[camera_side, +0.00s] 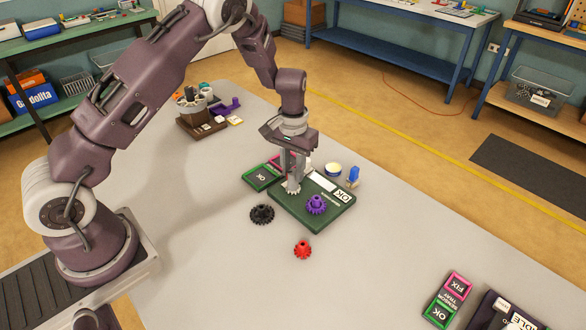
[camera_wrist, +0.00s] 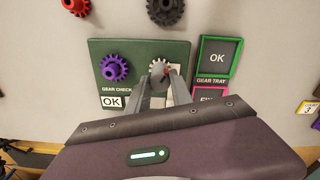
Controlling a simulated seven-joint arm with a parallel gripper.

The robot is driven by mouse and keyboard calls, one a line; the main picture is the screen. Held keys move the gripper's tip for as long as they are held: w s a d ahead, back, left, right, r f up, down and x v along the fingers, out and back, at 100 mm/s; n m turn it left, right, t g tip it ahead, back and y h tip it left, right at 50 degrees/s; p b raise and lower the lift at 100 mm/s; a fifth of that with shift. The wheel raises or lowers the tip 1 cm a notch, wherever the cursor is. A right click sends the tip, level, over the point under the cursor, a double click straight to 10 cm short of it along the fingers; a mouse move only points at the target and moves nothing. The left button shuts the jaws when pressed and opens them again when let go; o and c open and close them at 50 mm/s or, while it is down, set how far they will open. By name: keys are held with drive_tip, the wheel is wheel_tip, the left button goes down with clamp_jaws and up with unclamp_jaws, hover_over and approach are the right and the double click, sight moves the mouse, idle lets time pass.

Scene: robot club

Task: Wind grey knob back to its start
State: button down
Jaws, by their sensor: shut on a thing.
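The grey knob (camera_side: 293,190), gear-shaped, sits on the dark green gear check board (camera_side: 290,207). It also shows in the wrist view (camera_wrist: 157,68), with a small red mark near its middle. My gripper (camera_side: 292,178) points down over the board, its two fingers shut on the grey knob and partly hiding it. A purple gear (camera_side: 316,204) sits on the same board, apart from my fingers; in the wrist view it is left of the knob (camera_wrist: 114,68).
A black gear (camera_side: 262,214) and a red gear (camera_side: 302,250) lie loose on the table. The table's front is largely clear.

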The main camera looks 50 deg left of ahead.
sight(293, 171)
drive_tip(key=n, duration=0.5)
drive_tip(key=shift+n, duration=0.3)
drive_tip(key=n, duration=0.6)
drive_tip(key=shift+w, duration=0.1)
drive_tip(key=n, duration=0.6)
drive_tip(key=shift+r+n, duration=0.1)
drive_tip(key=shift+n, duration=0.2)
drive_tip(key=n, duration=0.5)
drive_tip(key=shift+n, duration=0.3)
drive_tip(key=c, duration=1.1)
unclamp_jaws()
wheel_tip(293, 171, up, 7)
